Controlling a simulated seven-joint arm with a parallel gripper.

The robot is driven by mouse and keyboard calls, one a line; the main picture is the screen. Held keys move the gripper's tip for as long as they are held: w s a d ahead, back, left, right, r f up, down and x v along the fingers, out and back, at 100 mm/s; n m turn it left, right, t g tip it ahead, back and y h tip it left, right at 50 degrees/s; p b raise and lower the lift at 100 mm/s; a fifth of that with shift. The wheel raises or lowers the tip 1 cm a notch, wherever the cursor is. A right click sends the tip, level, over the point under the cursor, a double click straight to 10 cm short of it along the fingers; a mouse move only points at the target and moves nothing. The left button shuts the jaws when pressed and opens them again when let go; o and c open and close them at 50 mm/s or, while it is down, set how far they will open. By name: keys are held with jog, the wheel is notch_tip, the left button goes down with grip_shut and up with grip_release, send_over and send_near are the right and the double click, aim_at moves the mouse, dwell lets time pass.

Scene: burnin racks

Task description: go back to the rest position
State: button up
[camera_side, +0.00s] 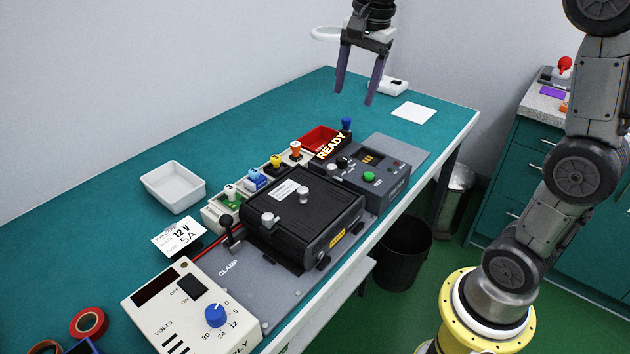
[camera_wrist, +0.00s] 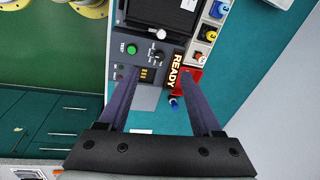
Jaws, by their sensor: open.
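My gripper (camera_side: 358,88) is open and empty, held in the air above the far part of the teal bench (camera_side: 100,200). Its two purple fingers point down and stand well apart. In the wrist view my gripper (camera_wrist: 160,85) shows its fingers either side of the test unit (camera_wrist: 144,100). Nothing is between the fingers. In the side view the grey test unit (camera_side: 395,183) has a green button and a lit READY sign (camera_side: 331,147). A closed black clamp fixture (camera_side: 325,222) sits in front of it.
A power supply (camera_side: 165,310) with a blue knob stands at the near end. A white tray (camera_side: 173,187), a red bin (camera_side: 318,138) and a row of coloured plugs (camera_side: 276,160) are on the bench. A white card (camera_side: 413,112) lies at the far right. The air around my gripper is clear.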

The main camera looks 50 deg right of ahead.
jog(key=s+a+n+t, duration=0.1)
jog(key=s+a+n, duration=0.2)
jog(key=s, duration=0.4)
jog(key=s+a+n+t, duration=0.1)
jog(key=s+a+n, duration=0.2)
jog(key=s, duration=0.3)
jog(key=s+f+n+t, duration=0.1)
jog(key=s+f+n, duration=0.6)
jog(key=n, duration=0.3)
jog(key=shift+a+f, duration=0.35)
jog(key=shift+a, duration=0.05)
